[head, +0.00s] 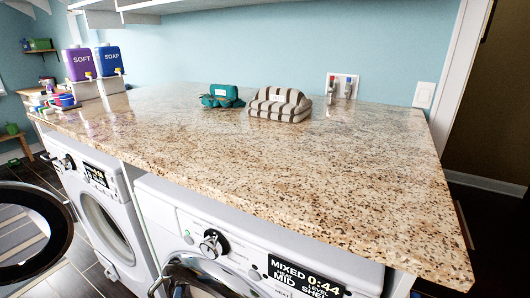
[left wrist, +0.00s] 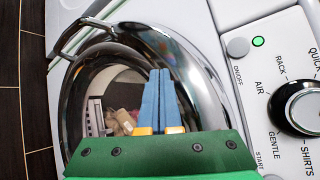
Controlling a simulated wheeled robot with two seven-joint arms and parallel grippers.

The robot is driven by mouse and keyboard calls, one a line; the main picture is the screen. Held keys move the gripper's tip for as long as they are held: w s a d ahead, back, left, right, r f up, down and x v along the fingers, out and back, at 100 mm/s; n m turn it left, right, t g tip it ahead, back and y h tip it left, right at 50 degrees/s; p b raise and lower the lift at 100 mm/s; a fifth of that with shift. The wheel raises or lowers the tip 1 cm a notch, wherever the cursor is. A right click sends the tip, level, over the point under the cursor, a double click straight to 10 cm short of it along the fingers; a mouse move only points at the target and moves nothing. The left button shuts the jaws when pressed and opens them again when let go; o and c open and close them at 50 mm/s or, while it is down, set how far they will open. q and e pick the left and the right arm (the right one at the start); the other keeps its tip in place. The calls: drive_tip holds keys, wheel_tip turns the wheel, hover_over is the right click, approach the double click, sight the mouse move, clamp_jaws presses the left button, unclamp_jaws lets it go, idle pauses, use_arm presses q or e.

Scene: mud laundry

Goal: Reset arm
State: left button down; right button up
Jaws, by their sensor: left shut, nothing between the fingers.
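My left gripper (left wrist: 160,72) shows in the left wrist view. Its two blue fingers lie side by side, shut, with nothing between them. They are in front of the round chrome-rimmed door (left wrist: 72,95) of the right-hand machine, left of its control panel. I cannot tell how far the fingertips are from the door. My right gripper is in neither view.
A granite countertop (head: 250,150) runs above two white machines. It holds a striped bundle (head: 280,104), a teal item (head: 221,96), and purple (head: 79,64) and blue (head: 109,61) dispensers. A control knob (left wrist: 298,108) is close on the right. A round dark-rimmed door (head: 62,243) stands at the left.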

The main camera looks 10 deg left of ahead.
use_arm(q)
drive_tip(key=s+d+f+n+g+h, duration=0.2)
drive_tip(key=s+d+f+n+g, duration=0.15)
drive_tip(key=s+f, duration=0.6)
drive_tip(key=s+d+f+n+g+h, duration=0.25)
drive_tip(key=s+f+n+g, duration=0.35)
drive_tip(key=f, duration=0.7)
drive_tip(key=s+d+f+n+g, duration=0.1)
drive_tip(key=s+f+n, duration=0.2)
drive_tip(key=s, duration=0.6)
drive_tip(key=s+d+f+n+g, duration=0.1)
drive_tip(key=s+f+n+g, duration=0.1)
drive_tip(key=s, duration=0.8)
drive_tip(key=shift+s+f+n, duration=0.15)
drive_tip(key=shift+f+n, duration=0.6)
drive_tip(key=shift+n, duration=0.3)
